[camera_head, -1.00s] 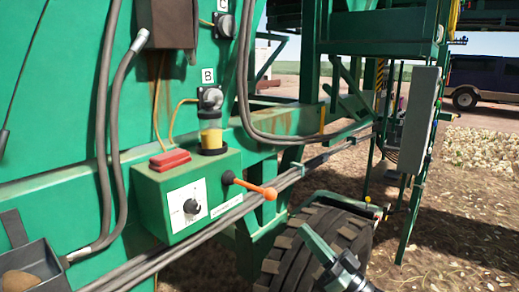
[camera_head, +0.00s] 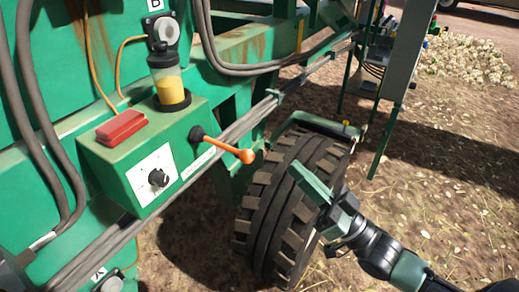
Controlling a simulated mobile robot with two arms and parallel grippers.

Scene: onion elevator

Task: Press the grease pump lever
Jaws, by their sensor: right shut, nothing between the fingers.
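The grease pump lever (camera_head: 227,148) is a short dark rod with an orange grip and a round end. It sticks out to the right from the green pump box (camera_head: 148,176), angled slightly down. A clear reservoir with yellow grease (camera_head: 170,88) stands on top of the box. My right gripper (camera_head: 304,183) is shut and empty, in front of the tire, to the right of and a little below the lever's end. It is apart from the lever. My left gripper is not in view.
A large black tire (camera_head: 277,215) stands below and right of the lever. Grey hoses (camera_head: 37,110) run along the green machine. Open ground (camera_head: 440,190) lies at right.

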